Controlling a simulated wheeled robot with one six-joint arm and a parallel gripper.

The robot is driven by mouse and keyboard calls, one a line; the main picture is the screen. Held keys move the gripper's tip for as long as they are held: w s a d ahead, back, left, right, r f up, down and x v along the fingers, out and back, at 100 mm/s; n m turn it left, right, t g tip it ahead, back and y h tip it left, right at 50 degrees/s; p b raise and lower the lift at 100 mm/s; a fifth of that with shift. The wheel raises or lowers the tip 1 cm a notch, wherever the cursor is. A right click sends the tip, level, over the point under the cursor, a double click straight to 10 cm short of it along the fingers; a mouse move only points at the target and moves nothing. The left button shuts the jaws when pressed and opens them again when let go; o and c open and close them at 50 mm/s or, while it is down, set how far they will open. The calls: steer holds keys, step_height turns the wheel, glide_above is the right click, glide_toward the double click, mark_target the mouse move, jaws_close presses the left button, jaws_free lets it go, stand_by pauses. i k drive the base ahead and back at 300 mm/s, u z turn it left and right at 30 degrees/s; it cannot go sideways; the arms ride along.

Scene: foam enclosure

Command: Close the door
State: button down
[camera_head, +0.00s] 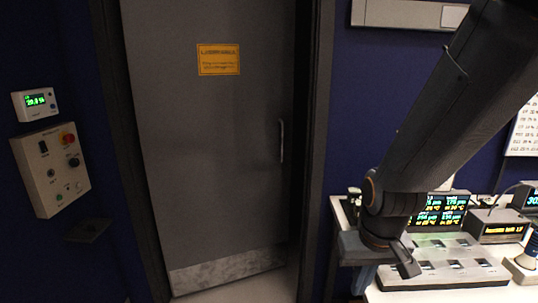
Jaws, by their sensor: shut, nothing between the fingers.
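The grey door (205,150) fills the left middle of the view. It has a yellow sign (218,59) high up, a metal kick plate (228,270) at the bottom and a vertical handle (281,141) near its right edge. The door stands slightly ajar: its right edge is swung away from me, with a dark gap between it and the right jamb (318,150). My gripper (408,266) is right of the door, over the equipment table, pointing down and away from the handle. It is shut and empty, touching no part of the door.
Right of the doorway, a white table (400,294) carries lit displays (437,211), a light panel with slots and other devices. A control box with knobs (50,169) and a small display (35,103) are on the blue wall at left. Floor shows at the door's foot.

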mark_target(211, 81)
steer(key=u, duration=1.4)
steer(key=i, duration=2.05)
steer(key=z, duration=3.1)
steer(key=i, duration=1.05)
steer(key=u, duration=1.65)
